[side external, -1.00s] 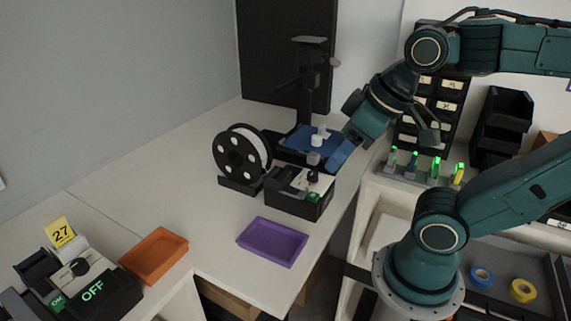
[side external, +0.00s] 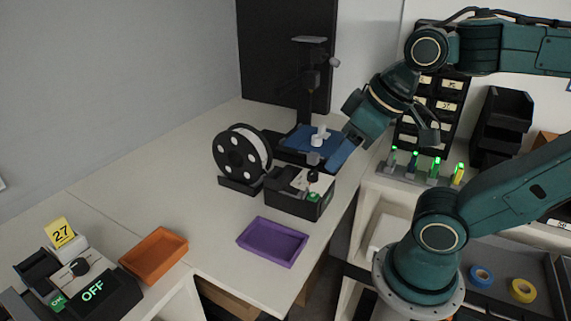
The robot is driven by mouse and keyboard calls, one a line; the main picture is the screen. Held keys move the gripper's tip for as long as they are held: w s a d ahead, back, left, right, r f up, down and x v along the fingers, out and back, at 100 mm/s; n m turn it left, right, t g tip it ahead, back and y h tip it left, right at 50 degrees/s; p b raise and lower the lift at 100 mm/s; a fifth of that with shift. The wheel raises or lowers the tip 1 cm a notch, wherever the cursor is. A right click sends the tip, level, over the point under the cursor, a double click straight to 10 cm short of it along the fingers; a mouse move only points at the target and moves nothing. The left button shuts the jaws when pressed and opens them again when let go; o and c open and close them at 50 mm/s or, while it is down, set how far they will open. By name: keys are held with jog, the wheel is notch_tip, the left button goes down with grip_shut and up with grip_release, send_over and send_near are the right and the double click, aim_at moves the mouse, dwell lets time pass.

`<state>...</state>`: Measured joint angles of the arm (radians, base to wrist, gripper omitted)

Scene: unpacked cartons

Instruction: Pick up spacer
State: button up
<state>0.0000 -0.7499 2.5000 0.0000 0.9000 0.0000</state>
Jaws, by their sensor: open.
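A small white part (side external: 319,136), which looks like the spacer, stands on the blue plate (side external: 297,139) of the dark printer. I cannot make out its exact shape at this size. My gripper (side external: 336,158) reaches in from the upper right, with its blue end just right of and in front of the white part. The gripper is open. In this view its end overlaps the plate's right edge, and I cannot tell whether it touches anything.
A filament spool (side external: 242,153) stands left of the printer. A black box (side external: 290,203) with a green button sits in front. A purple tray (side external: 272,242) and an orange tray (side external: 154,255) lie nearer. Open table lies left of the spool.

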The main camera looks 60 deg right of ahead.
jog(key=shift+o, duration=0.5)
jog(key=w+d+r+m+g+h, duration=0.1)
jog(key=w+d+r+m+g, duration=0.3)
jog(key=w+d+m, duration=0.6)
jog(key=m+g+y, duration=0.1)
jog(key=m+g, duration=0.1)
jog(key=m, duration=0.4)
send_over(318, 136)
notch_tip(318, 136, down, 4)
jog(key=shift+f, duration=0.1)
jog(key=shift+f, duration=0.1)
jog(key=shift+f, duration=4.2)
